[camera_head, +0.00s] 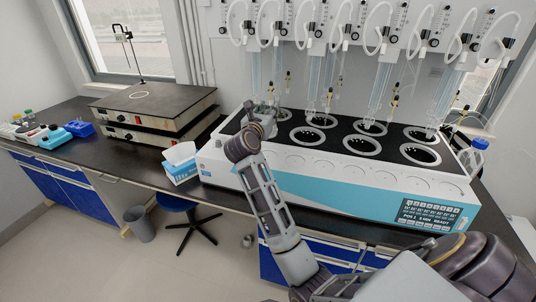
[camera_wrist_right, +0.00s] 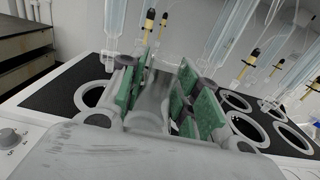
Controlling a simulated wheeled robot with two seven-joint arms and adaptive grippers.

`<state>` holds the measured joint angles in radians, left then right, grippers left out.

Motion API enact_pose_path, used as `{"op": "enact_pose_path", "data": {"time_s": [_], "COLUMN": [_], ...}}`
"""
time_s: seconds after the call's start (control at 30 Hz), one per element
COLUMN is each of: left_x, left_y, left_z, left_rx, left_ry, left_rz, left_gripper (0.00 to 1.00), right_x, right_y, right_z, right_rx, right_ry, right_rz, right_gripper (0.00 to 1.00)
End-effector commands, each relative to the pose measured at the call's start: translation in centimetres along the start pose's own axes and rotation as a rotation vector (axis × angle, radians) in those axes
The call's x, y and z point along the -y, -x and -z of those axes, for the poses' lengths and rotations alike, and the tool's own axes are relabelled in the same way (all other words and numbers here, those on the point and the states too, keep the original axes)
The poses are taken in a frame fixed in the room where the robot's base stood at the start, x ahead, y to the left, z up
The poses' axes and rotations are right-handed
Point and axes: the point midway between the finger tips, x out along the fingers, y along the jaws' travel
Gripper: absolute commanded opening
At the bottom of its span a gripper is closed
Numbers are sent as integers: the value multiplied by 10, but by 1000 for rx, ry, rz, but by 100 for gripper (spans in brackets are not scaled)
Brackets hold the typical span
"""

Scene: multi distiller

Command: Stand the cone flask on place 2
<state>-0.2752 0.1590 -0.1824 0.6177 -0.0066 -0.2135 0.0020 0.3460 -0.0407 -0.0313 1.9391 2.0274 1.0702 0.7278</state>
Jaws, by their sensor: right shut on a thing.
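The distiller (camera_head: 350,180) is a long white and light-blue unit with a black top and two rows of round, white-rimmed places. My right gripper (camera_head: 264,113) is over the left end of that top, mostly hidden by its own wrist in the head view. In the right wrist view, my right gripper (camera_wrist_right: 168,98) has its green pads closed around the clear glass cone flask (camera_wrist_right: 152,95). The flask looks roughly upright. Its base is hidden, so I cannot tell whether it touches a place. No readable number marks place 2. My left gripper is out of view.
Glass tubes (camera_head: 381,88) hang above the places, close to my right gripper. Stacked hotplates (camera_head: 150,110) stand left on the dark bench. A blue-white box (camera_head: 181,162) sits beside the distiller. A blue-capped bottle (camera_head: 478,150) is at its right end.

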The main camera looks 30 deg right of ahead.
Motion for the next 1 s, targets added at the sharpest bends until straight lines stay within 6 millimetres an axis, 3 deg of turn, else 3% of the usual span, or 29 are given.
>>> {"op": "enact_pose_path", "data": {"time_s": [0.53, 0.73, 1.0], "left_x": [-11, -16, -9], "left_y": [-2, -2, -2], "left_z": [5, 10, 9], "left_rx": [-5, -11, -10], "left_ry": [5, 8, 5], "left_rz": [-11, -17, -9], "left_gripper": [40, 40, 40], "right_x": [0, 0, 0], "right_y": [0, 0, 0], "right_z": [56, 62, 63], "right_rx": [0, 1, 1], "right_ry": [4, 1, 1], "right_rz": [0, 0, 0], "right_gripper": [0, 0, 0]}}
